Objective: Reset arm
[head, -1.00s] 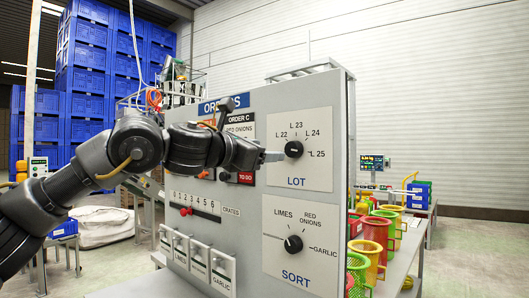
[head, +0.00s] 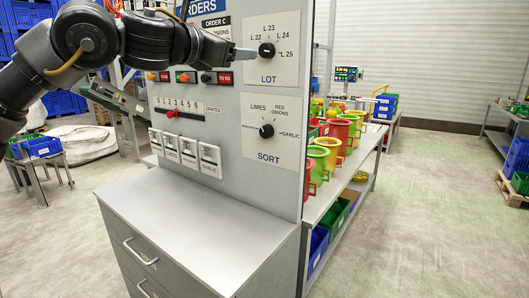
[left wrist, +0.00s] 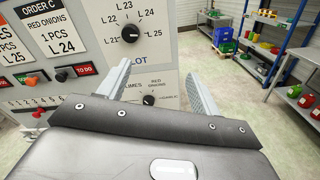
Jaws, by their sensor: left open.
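My left gripper (head: 247,54) is in front of the order panel (head: 225,120), just left of the LOT dial. In the left wrist view its two fingers (left wrist: 160,90) are spread apart with nothing between them. The black LOT knob (head: 267,50) shows between and beyond the fingers in the left wrist view (left wrist: 131,33). The SORT knob (head: 266,131) sits lower on the panel and is clear of the gripper. My left arm (head: 100,40) stretches in from the upper left. My right gripper is not seen.
A grey cabinet (head: 190,232) with drawers stands below the panel. Open floor (head: 430,220) lies at the right.

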